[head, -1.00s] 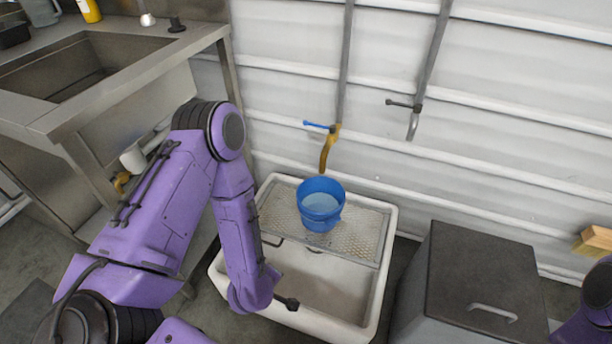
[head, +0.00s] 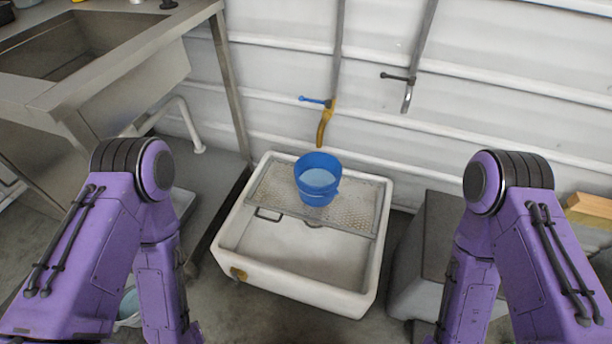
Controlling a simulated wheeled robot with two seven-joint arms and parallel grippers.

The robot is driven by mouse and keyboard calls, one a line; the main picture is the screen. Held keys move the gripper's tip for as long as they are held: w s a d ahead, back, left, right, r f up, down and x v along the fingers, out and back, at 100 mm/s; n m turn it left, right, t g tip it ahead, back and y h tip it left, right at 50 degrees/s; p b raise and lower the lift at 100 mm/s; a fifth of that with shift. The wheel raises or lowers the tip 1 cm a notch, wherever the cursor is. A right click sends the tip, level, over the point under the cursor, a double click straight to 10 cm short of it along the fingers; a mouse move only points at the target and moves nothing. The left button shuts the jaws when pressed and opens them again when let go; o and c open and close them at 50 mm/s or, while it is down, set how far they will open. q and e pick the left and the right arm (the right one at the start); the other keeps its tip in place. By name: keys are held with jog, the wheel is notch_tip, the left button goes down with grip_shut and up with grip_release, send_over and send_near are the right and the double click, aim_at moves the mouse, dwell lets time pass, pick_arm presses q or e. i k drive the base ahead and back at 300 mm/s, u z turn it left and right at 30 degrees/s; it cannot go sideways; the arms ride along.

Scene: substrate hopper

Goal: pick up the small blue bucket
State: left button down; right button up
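The small blue bucket (head: 317,190) stands upright on the metal grate (head: 268,192) across the back of a white floor sink (head: 352,303). Pale blue water or a pale blue inside shows through its open top. It is under a brass tap (head: 323,126) with a blue lever. Both my purple arms are bent downward, one on each side of the sink and apart from the bucket. Both my grippers are below the picture's lower edge, so their fingers are hidden.
A steel sink counter (head: 110,70) stands at the left. A grey lidded bin (head: 420,258) is right of the floor sink, partly behind my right arm. A second tap (head: 407,97) hangs on the white wall. Another pale bucket (head: 130,305) shows partly behind my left arm.

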aim_at(317, 175)
jog(key=k, duration=0.65)
jog(key=z, duration=0.75)
